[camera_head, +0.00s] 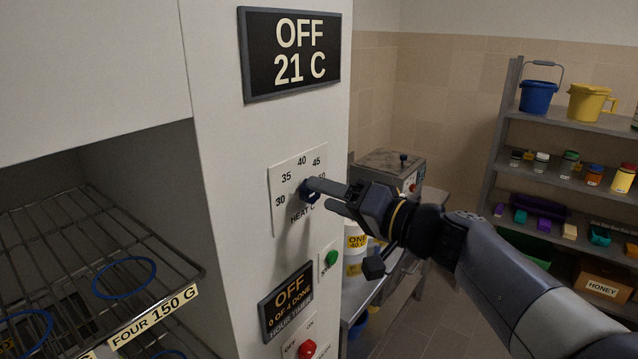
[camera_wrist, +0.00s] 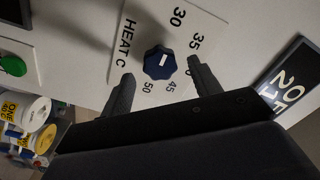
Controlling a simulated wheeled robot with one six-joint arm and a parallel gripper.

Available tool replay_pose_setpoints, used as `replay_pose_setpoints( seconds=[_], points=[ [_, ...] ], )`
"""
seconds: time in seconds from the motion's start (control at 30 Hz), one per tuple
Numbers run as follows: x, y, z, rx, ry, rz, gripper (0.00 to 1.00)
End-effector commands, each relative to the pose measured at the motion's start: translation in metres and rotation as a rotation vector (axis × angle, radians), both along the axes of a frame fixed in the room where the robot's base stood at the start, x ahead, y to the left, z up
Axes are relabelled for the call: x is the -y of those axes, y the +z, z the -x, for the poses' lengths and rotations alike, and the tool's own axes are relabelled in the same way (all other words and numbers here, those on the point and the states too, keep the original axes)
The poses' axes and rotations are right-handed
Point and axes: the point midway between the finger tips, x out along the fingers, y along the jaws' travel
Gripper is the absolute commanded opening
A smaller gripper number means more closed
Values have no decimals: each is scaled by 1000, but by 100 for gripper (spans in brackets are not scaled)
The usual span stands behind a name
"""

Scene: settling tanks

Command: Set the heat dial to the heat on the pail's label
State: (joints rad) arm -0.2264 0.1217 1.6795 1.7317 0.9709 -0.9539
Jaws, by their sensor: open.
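The heat dial is a dark blue knob (camera_head: 307,193) on a white scale plate (camera_head: 285,215) marked 30 to 50, labelled HEAT C. In the wrist view the knob (camera_wrist: 157,65) shows a white mark on its face, right of centre; its exact reading is unclear. My gripper (camera_head: 317,193) is open at the dial. In the wrist view its fingertips (camera_wrist: 160,78) stand either side of the knob, apart from it, and one hides the 40. A white pail (camera_head: 355,252) has a yellow label reading ONE, with a smaller line that seems to read 40 C.
A display (camera_head: 291,52) reads OFF, 21 C. Below the dial are a green button (camera_head: 331,258), a timer display (camera_head: 286,302) reading OFF and a red switch (camera_head: 307,349). Wire racks (camera_head: 90,265) are left. Stocked shelves (camera_head: 570,122) stand right.

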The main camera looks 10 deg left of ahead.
Motion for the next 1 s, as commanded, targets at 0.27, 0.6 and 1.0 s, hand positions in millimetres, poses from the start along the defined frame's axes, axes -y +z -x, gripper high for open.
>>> replay_pose_setpoints(
  seconds=[0.27,0.6,1.0],
  points=[
    [-24,1,-10,-1,1,-1,59],
    [-25,0,-10,0,-1,-1,54],
    [-25,0,-10,0,0,0,21]
  ],
)
